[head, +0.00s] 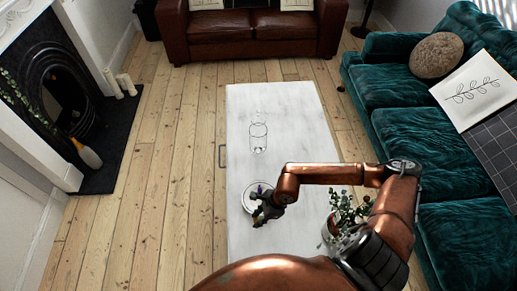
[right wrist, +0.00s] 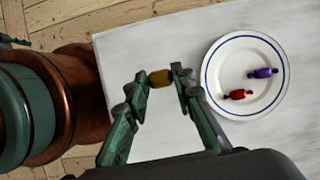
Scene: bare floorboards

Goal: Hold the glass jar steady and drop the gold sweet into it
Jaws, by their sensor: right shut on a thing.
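The clear glass jar (head: 258,136) stands upright on the white table, beyond the plate in the head view. Its thin outline makes its top and contents hard to make out. My right gripper (head: 263,212) is at the near side of the plate. In the right wrist view, its fingertips (right wrist: 160,79) are shut on the gold sweet (right wrist: 160,78), which is clear of the plate, to its left in the picture. The gripper is apart from the jar.
The white plate with a blue ring (right wrist: 218,98) holds a purple sweet (right wrist: 263,72) and a red sweet (right wrist: 238,94). A potted plant (head: 345,215) stands at the table's right side. The white table (head: 295,120) is clear around the jar. A green sofa (head: 410,130) stands to the right.

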